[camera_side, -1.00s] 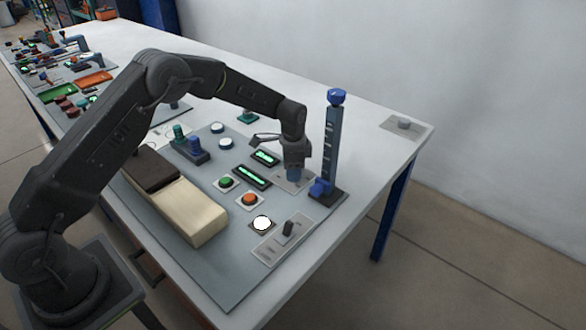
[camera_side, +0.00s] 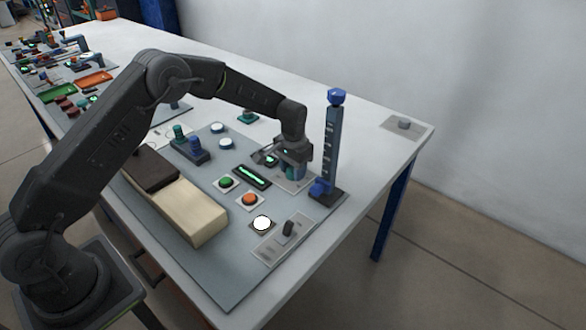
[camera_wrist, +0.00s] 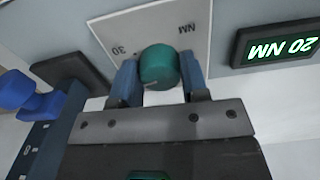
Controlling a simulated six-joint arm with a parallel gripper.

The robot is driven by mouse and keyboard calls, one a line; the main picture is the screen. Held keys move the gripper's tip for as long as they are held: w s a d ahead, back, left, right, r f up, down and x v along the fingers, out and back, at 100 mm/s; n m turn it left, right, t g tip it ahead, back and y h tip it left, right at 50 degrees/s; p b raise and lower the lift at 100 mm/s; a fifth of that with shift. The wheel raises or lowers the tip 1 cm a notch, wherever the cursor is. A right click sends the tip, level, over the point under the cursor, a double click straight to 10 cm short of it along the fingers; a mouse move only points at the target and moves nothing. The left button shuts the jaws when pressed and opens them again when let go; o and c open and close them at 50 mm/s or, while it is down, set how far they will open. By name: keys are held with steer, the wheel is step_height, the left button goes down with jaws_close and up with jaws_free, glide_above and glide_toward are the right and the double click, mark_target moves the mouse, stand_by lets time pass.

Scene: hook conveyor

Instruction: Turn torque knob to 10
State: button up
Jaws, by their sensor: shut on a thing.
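The torque knob (camera_wrist: 159,67) is a teal round knob on a light plate (camera_wrist: 110,25) in the wrist view. The plate carries upside-down marks "NM" and "30". A display (camera_wrist: 276,47) beside the plate reads "20 NM" upside down in green. My gripper (camera_wrist: 158,85) has its two blue fingers on either side of the knob, shut on it. In the side view my gripper (camera_side: 293,174) is down at the plate (camera_side: 303,186) and hides the knob. It also covers part of the small display (camera_side: 270,160).
A blue upright scale post (camera_side: 332,145) stands close to the right of my gripper; its base also shows in the wrist view (camera_wrist: 38,150). A second green display (camera_side: 251,175), a green button (camera_side: 226,182) and an orange button (camera_side: 249,199) lie to the left. A dark switch (camera_side: 288,228) is nearer.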

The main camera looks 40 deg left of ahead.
steer(key=n, duration=0.4)
steer(key=shift+n, duration=0.4)
steer(key=n, duration=0.3)
steer(key=shift+n, duration=0.3)
steer(key=n, duration=0.3)
steer(key=shift+n, duration=2)
steer(key=o, duration=0.9)
steer(key=shift+o, duration=0.2)
step_height(320, 180, up, 14)
